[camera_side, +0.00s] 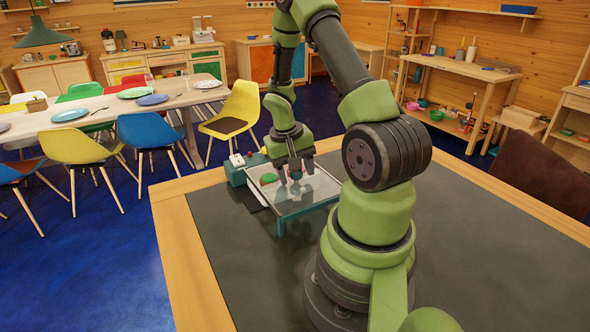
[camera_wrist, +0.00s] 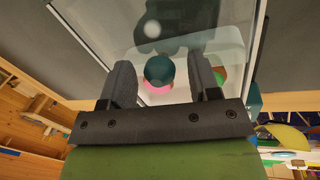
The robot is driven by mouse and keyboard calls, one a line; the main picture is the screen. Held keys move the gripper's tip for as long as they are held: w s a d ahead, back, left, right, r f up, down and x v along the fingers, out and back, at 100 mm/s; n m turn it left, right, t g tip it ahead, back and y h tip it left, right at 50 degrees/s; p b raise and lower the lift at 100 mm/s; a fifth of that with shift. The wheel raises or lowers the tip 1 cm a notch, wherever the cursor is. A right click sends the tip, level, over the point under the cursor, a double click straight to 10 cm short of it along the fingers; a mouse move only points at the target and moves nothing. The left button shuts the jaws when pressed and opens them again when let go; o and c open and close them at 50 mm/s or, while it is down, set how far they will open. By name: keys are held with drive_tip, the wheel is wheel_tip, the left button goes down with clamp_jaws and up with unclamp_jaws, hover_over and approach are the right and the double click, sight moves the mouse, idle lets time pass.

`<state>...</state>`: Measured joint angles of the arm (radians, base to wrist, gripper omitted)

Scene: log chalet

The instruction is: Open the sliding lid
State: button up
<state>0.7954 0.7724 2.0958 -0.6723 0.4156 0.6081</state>
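A low teal box with a clear glass sliding lid (camera_side: 318,190) in a pale frame stands on the dark table mat. A dark teal round knob (camera_wrist: 159,69) sits on the lid. My gripper (camera_side: 296,176) points down over the lid. In the wrist view its two fingers (camera_wrist: 160,78) stand on either side of the knob, with a visible gap on each side. The gripper is open and holds nothing. A green item (camera_side: 268,178) shows at the box's left part, and a pink item (camera_wrist: 158,88) shows partly behind the knob.
A teal block (camera_side: 236,175) with a small white piece and red ball adjoins the box's left end. The dark mat (camera_side: 480,260) is clear to the right and front. A dining table (camera_side: 110,108) with plates and coloured chairs stands beyond.

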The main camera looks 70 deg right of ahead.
wheel_tip(320, 180, up, 10)
drive_tip(key=w+a, duration=0.1)
drive_tip(key=shift+w, duration=0.3)
drive_tip(key=shift+a, duration=0.1)
idle(0.5)
drive_tip(key=w+a+r+n+t, duration=0.2)
drive_tip(key=a+r+n+t, duration=0.15)
drive_tip(key=a+r, duration=0.7)
drive_tip(key=s+a+r+n+t+y, duration=0.1)
drive_tip(key=s+a+r+t, duration=0.1)
drive_tip(key=a, duration=0.4)
drive_tip(key=s+a+r+n+t+y, duration=0.2)
drive_tip(key=s+a+t, duration=0.1)
drive_tip(key=a, duration=0.3)
drive_tip(key=shift+s+a, duration=0.3)
drive_tip(key=shift+s, duration=0.15)
